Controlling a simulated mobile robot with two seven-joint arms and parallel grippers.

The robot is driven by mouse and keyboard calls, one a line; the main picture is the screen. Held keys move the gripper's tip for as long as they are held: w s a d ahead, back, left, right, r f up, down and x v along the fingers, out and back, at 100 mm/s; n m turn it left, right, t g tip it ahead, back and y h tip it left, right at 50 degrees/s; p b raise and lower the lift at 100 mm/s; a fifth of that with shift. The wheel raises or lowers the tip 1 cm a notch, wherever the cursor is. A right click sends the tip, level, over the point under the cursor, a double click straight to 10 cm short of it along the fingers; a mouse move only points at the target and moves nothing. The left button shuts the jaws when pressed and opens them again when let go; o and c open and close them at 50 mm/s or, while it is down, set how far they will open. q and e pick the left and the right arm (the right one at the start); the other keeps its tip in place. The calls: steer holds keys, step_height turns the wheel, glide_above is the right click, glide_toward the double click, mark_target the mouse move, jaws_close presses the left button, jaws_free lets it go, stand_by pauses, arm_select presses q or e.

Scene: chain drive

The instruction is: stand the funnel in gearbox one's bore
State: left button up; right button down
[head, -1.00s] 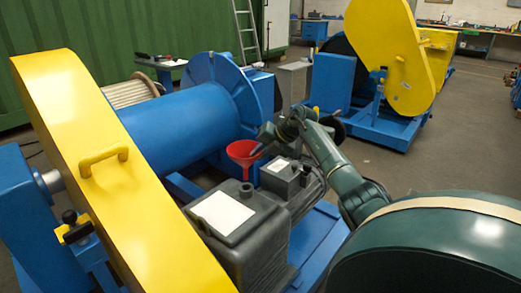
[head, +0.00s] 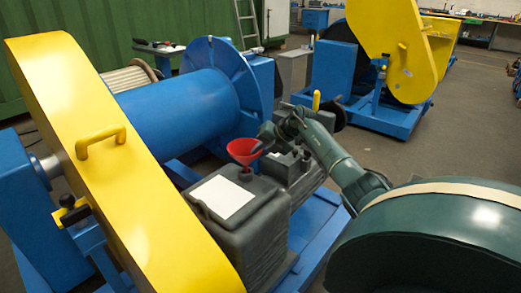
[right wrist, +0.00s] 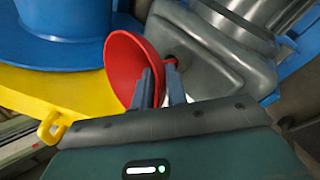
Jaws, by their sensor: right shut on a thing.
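My left gripper is not in view.
A yellow guard (head: 130,190) with a handle stands left of the gearbox. A blue drum (head: 180,110) with a flange lies behind it. A grey motor (head: 305,180) is close under my right arm. Another yellow-and-blue machine (head: 385,60) stands farther back.

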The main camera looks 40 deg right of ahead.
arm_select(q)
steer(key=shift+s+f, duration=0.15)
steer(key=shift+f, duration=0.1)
arm_select(e)
steer(key=shift+f, duration=0.3)
steer(key=c, duration=1.3)
jaws_free()
steer(key=shift+s+d+r+p, duration=0.1)
steer(key=shift+s+r+p, duration=0.1)
steer(key=shift+r+p, duration=0.2)
arm_select(q)
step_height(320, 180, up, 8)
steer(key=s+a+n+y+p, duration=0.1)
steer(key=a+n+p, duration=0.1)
steer(key=p, duration=0.5)
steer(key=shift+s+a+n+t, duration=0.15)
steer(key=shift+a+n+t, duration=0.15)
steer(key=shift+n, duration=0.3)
arm_select(e)
steer(key=v, duration=0.7)
steer(key=shift+s, duration=0.1)
